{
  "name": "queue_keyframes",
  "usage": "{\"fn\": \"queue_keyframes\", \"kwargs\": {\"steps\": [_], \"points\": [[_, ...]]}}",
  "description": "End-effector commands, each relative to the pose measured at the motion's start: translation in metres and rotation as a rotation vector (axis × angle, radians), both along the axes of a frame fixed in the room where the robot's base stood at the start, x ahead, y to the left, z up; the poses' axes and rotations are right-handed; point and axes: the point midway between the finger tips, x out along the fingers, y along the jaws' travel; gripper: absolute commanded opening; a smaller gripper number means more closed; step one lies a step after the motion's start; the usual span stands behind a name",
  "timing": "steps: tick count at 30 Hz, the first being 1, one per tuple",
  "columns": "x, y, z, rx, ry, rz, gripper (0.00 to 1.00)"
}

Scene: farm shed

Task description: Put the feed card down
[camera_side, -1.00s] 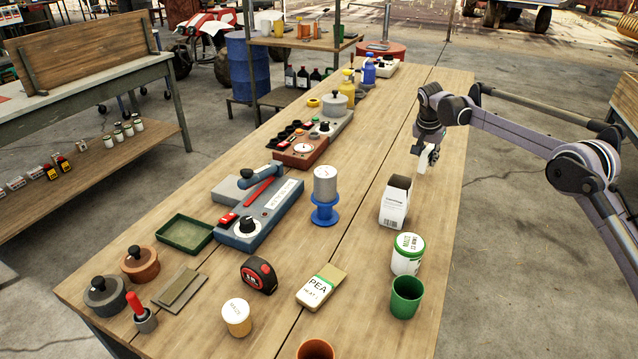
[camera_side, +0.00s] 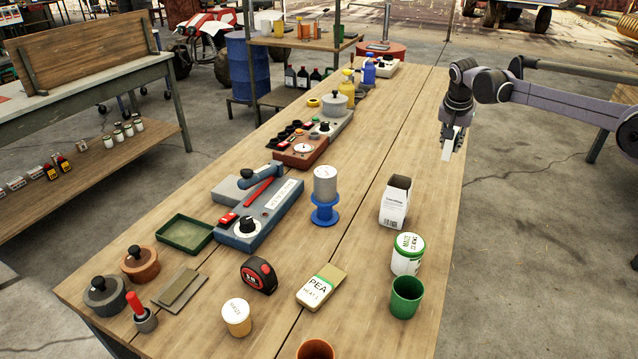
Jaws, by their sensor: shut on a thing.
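My gripper (camera_side: 453,148) points down near the right edge of the wooden workbench, at the upper right of the side view. It is shut on a thin pale piece (camera_side: 447,146), which I take to be the feed card. The piece hangs upright and is seen nearly edge-on, so its face and any print are not readable. It looks raised above the bench, though its exact height is hard to tell.
Nearer stand a white carton (camera_side: 395,202), a green-lidded tub (camera_side: 408,254), a green cup (camera_side: 406,297) and a pea packet (camera_side: 321,288). A blue sealing device (camera_side: 262,215) and a reel (camera_side: 324,195) stand left.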

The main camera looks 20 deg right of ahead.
Motion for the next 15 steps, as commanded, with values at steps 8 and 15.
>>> {"fn": "queue_keyframes", "kwargs": {"steps": [8, 15], "points": [[0.013, 0.066, 0.001, 0.000, -0.001, 0.102, 0.00], [0.029, 0.100, -0.018, 0.001, -0.001, 0.114, 0.00]]}}
